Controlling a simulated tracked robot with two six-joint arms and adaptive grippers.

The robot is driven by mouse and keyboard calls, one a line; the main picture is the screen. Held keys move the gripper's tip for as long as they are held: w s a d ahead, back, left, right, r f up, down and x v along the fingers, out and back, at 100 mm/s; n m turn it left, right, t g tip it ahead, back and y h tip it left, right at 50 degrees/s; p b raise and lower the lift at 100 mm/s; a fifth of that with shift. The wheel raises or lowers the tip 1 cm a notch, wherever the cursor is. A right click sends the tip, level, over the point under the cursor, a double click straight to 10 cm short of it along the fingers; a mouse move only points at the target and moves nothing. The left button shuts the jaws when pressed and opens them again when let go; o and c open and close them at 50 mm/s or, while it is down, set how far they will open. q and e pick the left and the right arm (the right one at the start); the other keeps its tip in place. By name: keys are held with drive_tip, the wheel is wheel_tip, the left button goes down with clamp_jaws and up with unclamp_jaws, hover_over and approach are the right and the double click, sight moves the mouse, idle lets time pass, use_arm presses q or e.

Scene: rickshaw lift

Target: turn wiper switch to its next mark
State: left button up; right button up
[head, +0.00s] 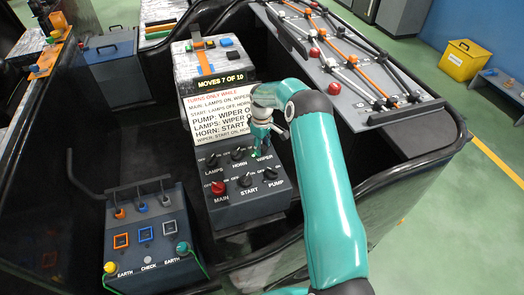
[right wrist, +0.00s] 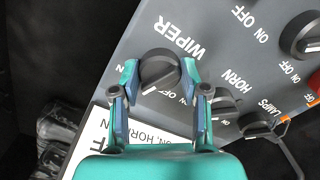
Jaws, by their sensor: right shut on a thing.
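The wiper switch (right wrist: 160,72) is a dark round knob with a pale pointer line, beside the WIPER label in the right wrist view. Its pointer slants toward the lower left there; I cannot tell which mark it meets. My right gripper (right wrist: 160,78) has one finger on each side of the knob and is shut on it. In the head view the right gripper (head: 257,152) comes down on the panel's far right corner and hides most of the switch. The dark control panel (head: 248,209) carries the knob. My left gripper is not in view.
The horn knob (head: 238,154), lamps knob (head: 212,160), red main knob (head: 218,188), start knob (head: 245,181) and pump knob (head: 271,172) sit close by. A rules sign (head: 215,112) stands behind, under a display (head: 222,80) reading "MOVES 7 OF 10".

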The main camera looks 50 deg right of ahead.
sight(262, 145)
drive_tip(key=n+b, duration=0.1)
drive_tip(key=n, duration=0.2)
drive_tip(key=shift+f+b, duration=0.1)
drive_tip(key=shift+b, duration=0.2)
drive_tip(key=n+b, duration=0.1)
drive_tip(key=n, duration=0.1)
drive_tip(key=shift+n, duration=0.3)
drive_tip(key=n+b, duration=0.1)
drive_tip(key=n, duration=0.2)
drive_tip(key=shift+n, duration=0.3)
drive_tip(key=shift+w+n, duration=0.1)
drive_tip(key=shift+n, duration=1.8)
drive_tip(key=o, duration=1.1)
drive_tip(key=shift+o, duration=0.2)
drive_tip(key=shift+r, duration=0.2)
wheel_tip(262, 145, up, 12)
